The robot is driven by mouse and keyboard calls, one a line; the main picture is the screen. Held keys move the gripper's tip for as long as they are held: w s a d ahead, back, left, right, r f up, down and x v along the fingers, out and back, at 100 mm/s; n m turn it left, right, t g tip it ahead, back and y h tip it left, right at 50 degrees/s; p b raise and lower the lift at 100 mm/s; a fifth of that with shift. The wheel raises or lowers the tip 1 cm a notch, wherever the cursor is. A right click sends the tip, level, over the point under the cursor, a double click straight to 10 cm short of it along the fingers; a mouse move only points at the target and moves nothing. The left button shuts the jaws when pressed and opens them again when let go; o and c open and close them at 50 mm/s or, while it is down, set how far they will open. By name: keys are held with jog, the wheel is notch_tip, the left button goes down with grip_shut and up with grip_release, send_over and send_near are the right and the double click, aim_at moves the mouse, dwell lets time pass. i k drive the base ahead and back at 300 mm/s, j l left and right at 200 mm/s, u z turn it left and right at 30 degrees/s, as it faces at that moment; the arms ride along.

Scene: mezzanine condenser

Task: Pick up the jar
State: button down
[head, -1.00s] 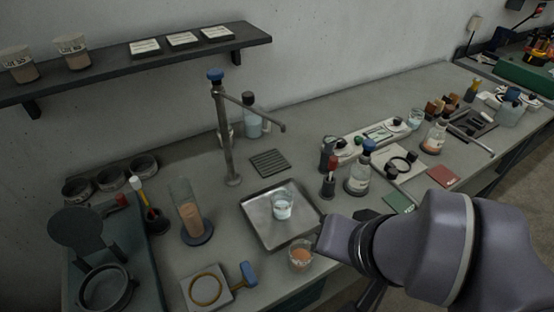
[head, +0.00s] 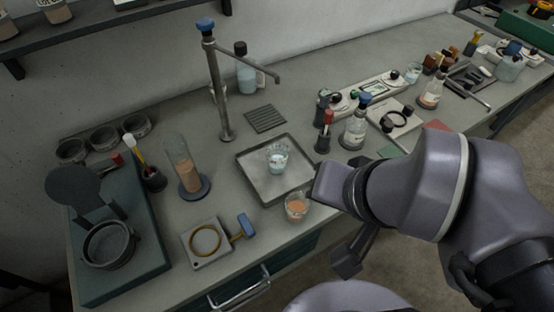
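Several vessels could be the jar, and I cannot tell which one is meant. Two labelled jars stand on the wall shelf, one (head: 54,11) cut by the top edge, the other (head: 6,24) by the left. A small glass beaker (head: 278,160) sits in a metal tray (head: 255,184), and a glass with orange contents (head: 297,208) stands just in front of it. A tall glass cylinder (head: 181,160) stands left of the tray. A dark part that appears to be my gripper (head: 347,262) hangs below my arm, beyond the bench front; its fingers are not clear.
A metal stand (head: 222,95) with a side arm rises behind the tray. A stoppered flask (head: 355,132) and a dark bottle with a red top (head: 324,136) stand right of the tray. A drawer handle (head: 240,292) juts from the bench front.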

aim_at(277, 152)
jog(key=l+u, duration=0.4)
jog(key=i+l+u, duration=0.1)
jog(key=l+u, duration=0.15)
jog(key=u, duration=0.2)
